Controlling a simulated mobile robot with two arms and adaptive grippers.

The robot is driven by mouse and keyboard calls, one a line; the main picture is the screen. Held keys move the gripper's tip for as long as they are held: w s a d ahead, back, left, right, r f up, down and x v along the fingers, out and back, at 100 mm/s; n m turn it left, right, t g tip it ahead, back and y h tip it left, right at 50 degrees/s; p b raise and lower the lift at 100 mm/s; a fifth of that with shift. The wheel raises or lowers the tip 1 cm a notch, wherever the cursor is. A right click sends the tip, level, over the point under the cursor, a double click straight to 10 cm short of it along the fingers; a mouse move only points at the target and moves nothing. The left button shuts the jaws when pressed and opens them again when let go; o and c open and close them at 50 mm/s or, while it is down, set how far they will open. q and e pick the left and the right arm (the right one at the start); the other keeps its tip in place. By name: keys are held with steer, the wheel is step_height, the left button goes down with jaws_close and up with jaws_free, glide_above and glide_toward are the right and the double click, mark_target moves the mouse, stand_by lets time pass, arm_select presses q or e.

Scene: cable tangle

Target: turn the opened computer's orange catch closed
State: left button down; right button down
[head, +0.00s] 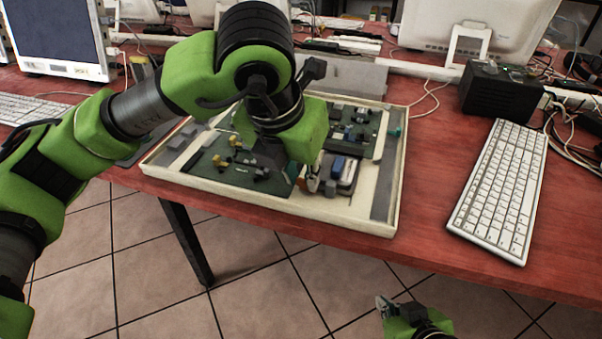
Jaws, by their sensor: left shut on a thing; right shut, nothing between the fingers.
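The opened computer (350,222) is a shallow cream case on the red table, with green boards and small parts inside. My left gripper (312,184) reaches down into it from above, near the front middle. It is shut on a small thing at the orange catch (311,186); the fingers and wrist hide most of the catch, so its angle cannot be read. My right gripper (385,306) is shut and empty, low in front of the table and well away from the computer.
A white keyboard (499,190) lies to the right of the case, with a black box (502,92) behind it. Monitors (470,27) and loose cables line the back. A strip of table between case and keyboard is clear.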

arm_select(q)
steer(key=c, duration=1.9)
jaws_free()
steer(key=v, duration=1.2)
